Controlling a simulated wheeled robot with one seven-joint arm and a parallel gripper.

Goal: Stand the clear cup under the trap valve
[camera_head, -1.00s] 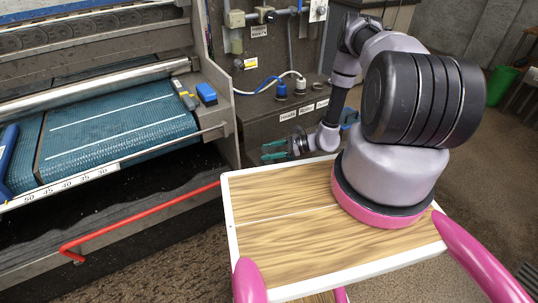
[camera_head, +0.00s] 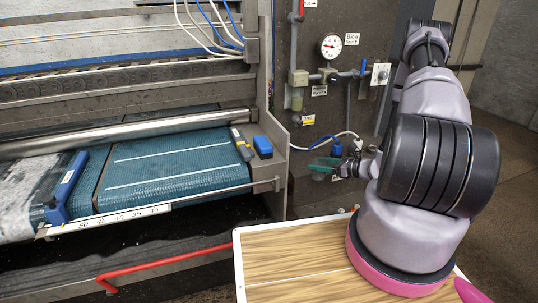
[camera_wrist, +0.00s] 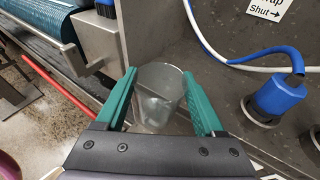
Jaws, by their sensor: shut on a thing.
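The clear cup (camera_wrist: 158,97) is between the two green fingers of my gripper (camera_wrist: 159,76) in the wrist view. My gripper is shut on it. The cup looks upright, with its round rim facing the camera. In the head view my gripper (camera_head: 326,168) is small, low in front of the dark panel, and the cup cannot be made out there. A trap-like bowl (camera_head: 297,98) hangs on the pipework above and left of my gripper, left of a round gauge (camera_head: 331,46). I cannot make out the trap valve itself.
A blue connector (camera_wrist: 280,95) with a blue and white hose stands right of the cup. A metal bracket (camera_wrist: 97,40) is at its left. The blue belt bed (camera_head: 175,160) and a red rail (camera_head: 170,262) lie left in the head view.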

